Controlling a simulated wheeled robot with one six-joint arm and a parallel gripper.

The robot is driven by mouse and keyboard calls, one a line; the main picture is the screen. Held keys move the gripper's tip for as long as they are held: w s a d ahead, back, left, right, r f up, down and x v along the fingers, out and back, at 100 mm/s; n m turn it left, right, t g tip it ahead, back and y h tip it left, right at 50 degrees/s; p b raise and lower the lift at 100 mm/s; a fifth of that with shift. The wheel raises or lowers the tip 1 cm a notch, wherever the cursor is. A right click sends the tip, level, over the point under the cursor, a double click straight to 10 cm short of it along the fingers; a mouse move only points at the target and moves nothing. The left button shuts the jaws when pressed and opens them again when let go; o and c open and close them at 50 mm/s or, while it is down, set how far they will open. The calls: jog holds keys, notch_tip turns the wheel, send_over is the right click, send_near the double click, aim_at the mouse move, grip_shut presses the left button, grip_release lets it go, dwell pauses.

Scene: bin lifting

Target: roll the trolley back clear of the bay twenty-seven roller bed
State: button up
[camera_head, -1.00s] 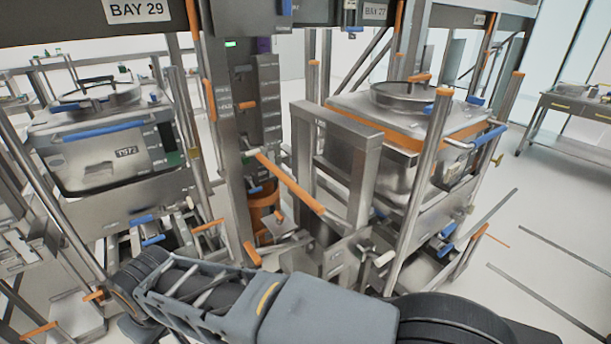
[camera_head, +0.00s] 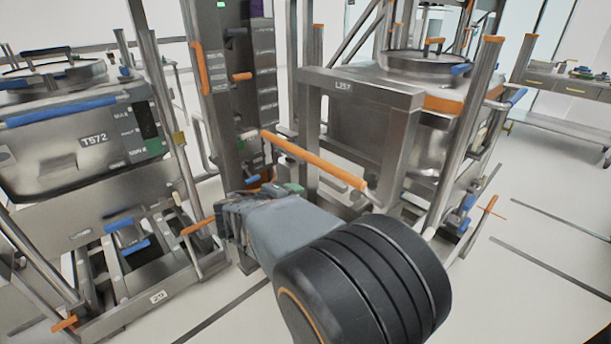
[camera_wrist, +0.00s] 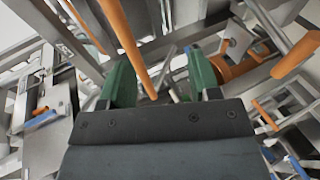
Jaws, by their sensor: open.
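The trolley, as far as I can tell, is the steel upright frame (camera_head: 400,98) marked L257 at right of centre, with a long orange bar (camera_head: 315,162) on its near side. It stands close against the steel bin (camera_head: 385,125) with an orange rim. The roller bed under that bin is mostly hidden by the frame. My gripper (camera_head: 272,190) is low and just in front of the orange bar, partly hidden by my own wrist. In the wrist view my gripper (camera_wrist: 162,80) has its green fingers apart, with an orange bar (camera_wrist: 130,48) running down between them in the picture. I cannot tell contact.
Bin T572 (camera_head: 85,135) stands at left on a steel frame with blue handles. A dark control column (camera_head: 235,95) stands behind the orange bar. A steel bench (camera_head: 560,90) is at back right. Bare floor (camera_head: 520,285) with dark lines is open at lower right.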

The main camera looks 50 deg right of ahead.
aim_at(303, 158)
jog(key=w+d+n+t+h+b, duration=0.1)
jog(key=w+d, duration=0.3)
jog(key=d, duration=0.2)
jog(key=w+d+n+t+h+b, duration=0.1)
jog(key=w+d+t+h+b, duration=0.1)
jog(key=w+d, duration=0.2)
jog(key=w+d+r+n+t+h+b, duration=0.1)
jog(key=w+d+t+h+b, duration=0.1)
jog(key=d, duration=0.5)
jog(key=shift+w+d+r+n, duration=0.1)
jog(key=shift+w+d+n, duration=0.1)
jog(key=shift+w, duration=0.25)
jog(key=shift+w+d+n, duration=0.2)
jog(key=shift+w, duration=0.25)
grip_shut()
